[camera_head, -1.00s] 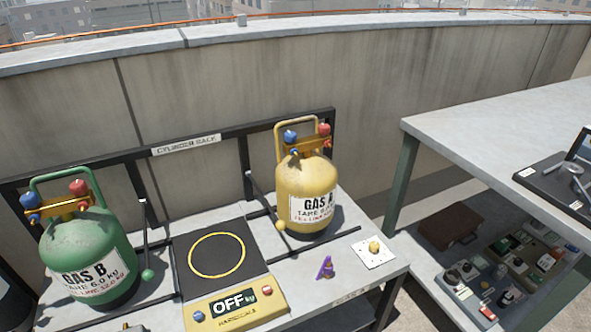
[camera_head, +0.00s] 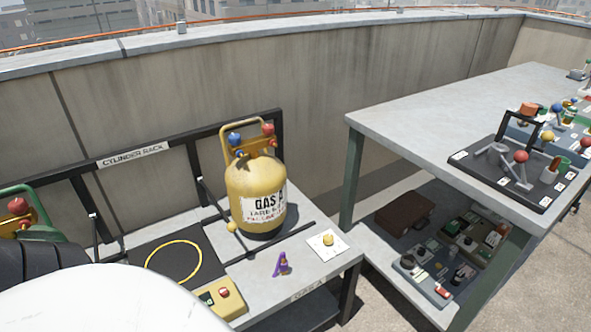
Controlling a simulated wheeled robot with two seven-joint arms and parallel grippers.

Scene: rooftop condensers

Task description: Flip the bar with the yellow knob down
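A dark bar (camera_head: 213,203) with a yellow knob (camera_head: 232,226) at its lower end stands at the rack, just left of the yellow gas cylinder (camera_head: 256,192) labelled GAS A. The bar slants from upper left down to the knob in front of the cylinder's left side. I cannot tell whether the knob touches the cylinder. A large white and black part of my own body, probably my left arm, covers the lower left. Neither gripper's fingers show in this view.
The cylinder rack (camera_head: 132,155) runs behind the bench. A black pad with a yellow ring (camera_head: 173,262), a scale (camera_head: 222,298), a purple item (camera_head: 282,264) and a yellow button plate (camera_head: 328,243) lie on the bench. A grey table (camera_head: 420,110) with a black tool stand (camera_head: 511,172) is at the right.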

